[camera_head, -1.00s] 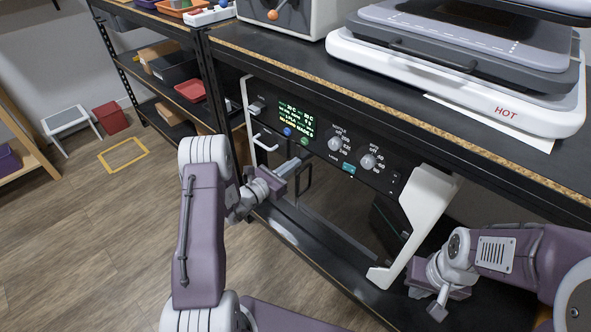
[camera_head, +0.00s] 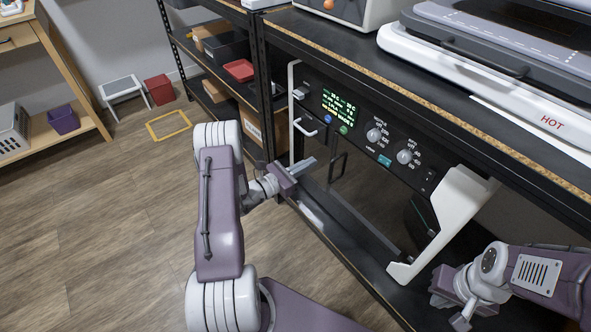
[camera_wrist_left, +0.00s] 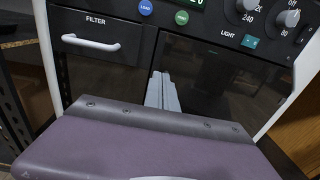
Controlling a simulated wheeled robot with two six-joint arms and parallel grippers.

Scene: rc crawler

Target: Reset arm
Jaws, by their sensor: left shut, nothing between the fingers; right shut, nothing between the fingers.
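My left gripper (camera_head: 304,167) is in front of the lower left part of a black oven-like machine (camera_head: 345,117). Its fingers are together and empty. In the left wrist view the closed fingers (camera_wrist_left: 162,92) point at the machine's dark door, below the blue and green buttons and right of the filter drawer handle (camera_wrist_left: 91,42). I cannot tell whether they touch the door. My right gripper (camera_head: 462,318) is at the lower right, shut and empty, near the machine's white side panel (camera_head: 452,208); its tips are small in view.
The machine sits in a black shelf unit (camera_head: 400,90); a white press marked HOT (camera_head: 500,85) stands on top. A red bin (camera_head: 160,89), a white stool (camera_head: 121,87) and a yellow floor frame (camera_head: 168,126) are at the left. The wooden floor (camera_head: 110,220) is mostly clear.

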